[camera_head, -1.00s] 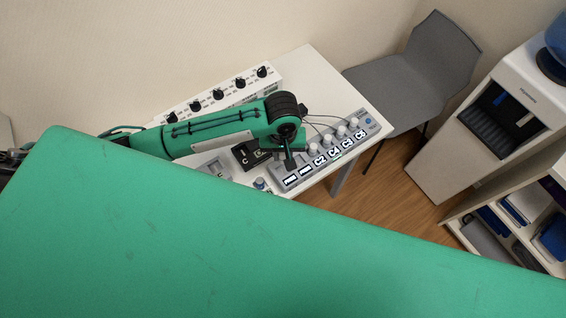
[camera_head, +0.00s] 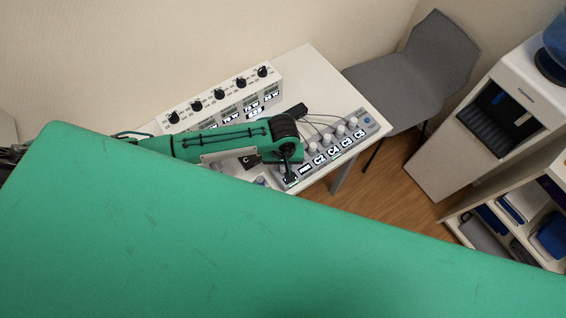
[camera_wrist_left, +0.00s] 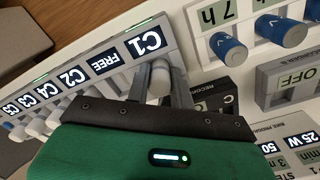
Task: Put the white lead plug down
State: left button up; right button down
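The white lead plug (camera_wrist_left: 159,82) stands at the end position of the grey socket strip (camera_wrist_left: 105,50), beside the label C1, in the left wrist view. My left gripper (camera_wrist_left: 160,72) has one finger on each side of this plug, and the plug fills the space between them. In the head view my left gripper (camera_head: 288,177) is over the left end of the strip (camera_head: 345,150) and hides the plug. The neighbouring position reads FREE. White plugs stand at C2, C4, C3 and C5. My right gripper is not in view.
A white panel with black knobs (camera_head: 220,97) stands along the table's back. Blue knobs (camera_wrist_left: 228,47) and an OFF display (camera_wrist_left: 291,77) are close to the gripper in the wrist view. The white table (camera_head: 325,75) is bare at its far end. A grey chair (camera_head: 400,85) stands beyond it.

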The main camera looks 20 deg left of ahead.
pick_arm(q)
jog(key=o, duration=0.3)
jog(key=shift+r, duration=0.1)
notch_tip(320, 180, up, 12)
jog(key=shift+r+b, duration=0.1)
jog(key=shift+b, duration=0.9)
